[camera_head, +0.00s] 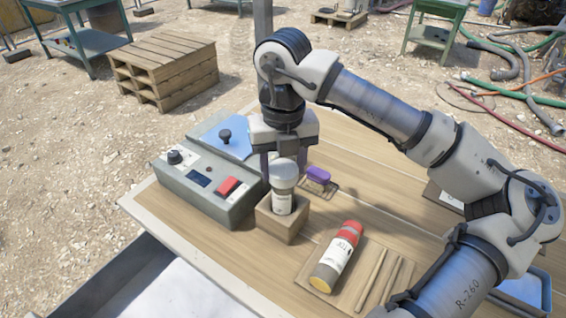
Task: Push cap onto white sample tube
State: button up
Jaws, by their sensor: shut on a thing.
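The white sample tube (282,203) stands upright in a square wooden holder (282,225) near the middle of the table, with printed text on its side. A light grey rounded cap (285,173) is at the tube's top, in line with it. Whether it is fully seated cannot be told. My gripper (284,168) points down over the tube, with its purple-grey fingers on either side of the cap, shut on it. The fingertips are partly hidden behind the cap and holder.
A grey control box (207,183) with a red switch and black knobs stands close left of the holder. A purple block (318,175) lies just right. A red-topped tube (337,258) and thin wooden sticks lie in front. My arm spans the table's right side.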

jog(key=shift+f+b, duration=0.3)
jog(key=shift+b, duration=0.25)
jog(key=o, duration=1.5)
jog(key=shift+o, duration=0.2)
jog(key=shift+r, duration=0.1)
jog(key=shift+r+p, duration=1.8)
jog(key=shift+r, duration=1.65)
grip_shut()
